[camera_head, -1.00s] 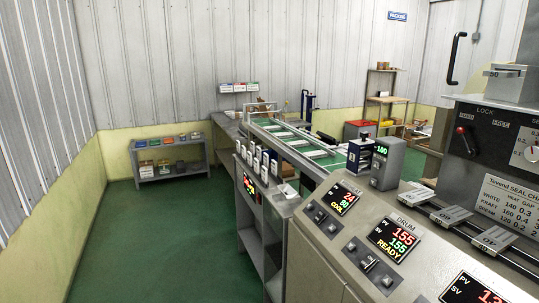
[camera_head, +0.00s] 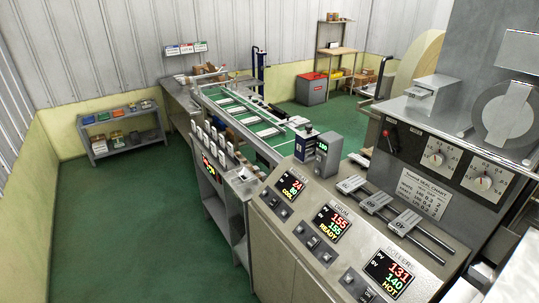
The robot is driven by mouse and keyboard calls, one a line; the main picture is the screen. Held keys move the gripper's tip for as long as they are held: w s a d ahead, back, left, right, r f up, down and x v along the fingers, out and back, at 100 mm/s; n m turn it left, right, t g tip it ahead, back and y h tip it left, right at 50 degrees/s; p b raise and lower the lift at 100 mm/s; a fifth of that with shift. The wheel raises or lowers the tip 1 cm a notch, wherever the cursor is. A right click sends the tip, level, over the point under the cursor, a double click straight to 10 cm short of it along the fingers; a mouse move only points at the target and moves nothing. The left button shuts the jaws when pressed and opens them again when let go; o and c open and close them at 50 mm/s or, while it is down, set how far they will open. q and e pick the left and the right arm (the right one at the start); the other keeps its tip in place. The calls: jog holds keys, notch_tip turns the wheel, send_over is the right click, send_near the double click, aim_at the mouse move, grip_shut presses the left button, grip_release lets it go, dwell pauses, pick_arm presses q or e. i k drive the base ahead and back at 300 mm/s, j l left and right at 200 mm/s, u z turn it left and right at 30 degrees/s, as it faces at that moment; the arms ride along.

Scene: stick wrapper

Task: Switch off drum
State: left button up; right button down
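The drum display (camera_head: 335,221) is the middle of three lit displays on the sloped grey control panel (camera_head: 290,250). It reads 155 in red over 155 in green, with READY in yellow. Neither of my grippers is in view, and nothing touches the panel.
A left display (camera_head: 291,185) reads COOL and a roller display (camera_head: 390,271) reads HOT, each with similar controls below. Sliding blocks on rails (camera_head: 383,204) lie behind the displays. A conveyor (camera_head: 245,115) runs behind. The green floor (camera_head: 130,230) at left is clear.

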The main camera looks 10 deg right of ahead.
aim_at(314, 241)
jog(key=z, duration=0.7)
jog(key=i+j+u, duration=0.35)
jog(key=i+u, duration=0.35)
jog(key=i, duration=0.05)
